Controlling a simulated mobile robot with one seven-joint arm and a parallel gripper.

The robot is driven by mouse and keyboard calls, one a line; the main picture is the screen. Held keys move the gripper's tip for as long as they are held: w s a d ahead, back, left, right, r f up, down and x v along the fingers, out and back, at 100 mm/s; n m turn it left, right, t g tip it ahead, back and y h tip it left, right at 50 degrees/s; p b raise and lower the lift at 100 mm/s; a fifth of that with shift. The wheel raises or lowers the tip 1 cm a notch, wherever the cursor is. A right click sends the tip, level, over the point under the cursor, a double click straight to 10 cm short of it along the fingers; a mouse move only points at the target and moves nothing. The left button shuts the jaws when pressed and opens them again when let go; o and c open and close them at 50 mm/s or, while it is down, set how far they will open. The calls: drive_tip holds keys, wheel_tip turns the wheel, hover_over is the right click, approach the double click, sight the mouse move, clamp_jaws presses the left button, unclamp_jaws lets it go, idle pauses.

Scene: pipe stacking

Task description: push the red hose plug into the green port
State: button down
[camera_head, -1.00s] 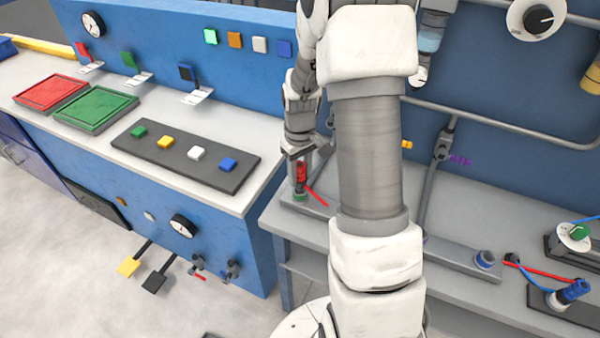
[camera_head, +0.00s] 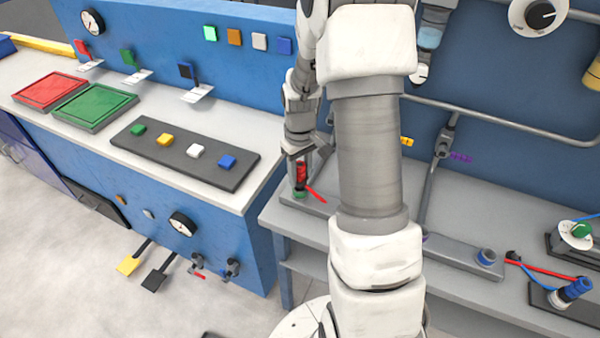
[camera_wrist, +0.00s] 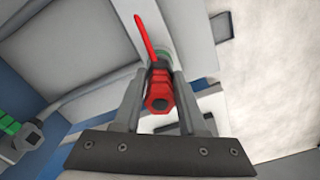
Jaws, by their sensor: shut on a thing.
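The red hose plug (camera_head: 301,171) is upright between the fingers of my gripper (camera_head: 300,168), at the left end of the grey bar on the right bench. In the wrist view my gripper (camera_wrist: 159,92) is shut on the red plug (camera_wrist: 159,88), with a finger on each side. The green port (camera_head: 299,194) is directly below the plug in the head view. In the wrist view only a sliver of the green port (camera_wrist: 160,65) shows behind the plug. The plug's lower end meets the port, but how deep it sits cannot be told.
A short red hose (camera_head: 316,194) sticks out from the plug to the right. The grey bar (camera_head: 460,258) carries a blue port (camera_head: 486,258) at its right end. My arm hides the bar's middle. A blue plug (camera_head: 577,288) with a hose stands at the far right.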

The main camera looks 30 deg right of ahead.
drive_tip(key=shift+f+b, duration=0.55)
drive_tip(key=shift+f, duration=0.3)
drive_tip(key=shift+c, duration=2.1)
unclamp_jaws()
wheel_tip(320, 180, up, 17)
drive_tip(key=p, duration=0.2)
drive_tip(key=s+a+r+t, duration=0.2)
drive_tip(key=s+a+r, duration=0.1)
drive_tip(key=s, duration=0.3)
drive_tip(key=s+a+r+m+t, duration=0.1)
drive_tip(key=s+a+r, duration=0.2)
drive_tip(key=s+a, duration=0.2)
drive_tip(key=s+a+r+m+t, duration=0.1)
drive_tip(key=s+a+r+t, duration=0.1)
drive_tip(key=s+a+r, duration=0.2)
drive_tip(key=shift+s+t, duration=0.3)
drive_tip(key=shift+s, duration=1.55)
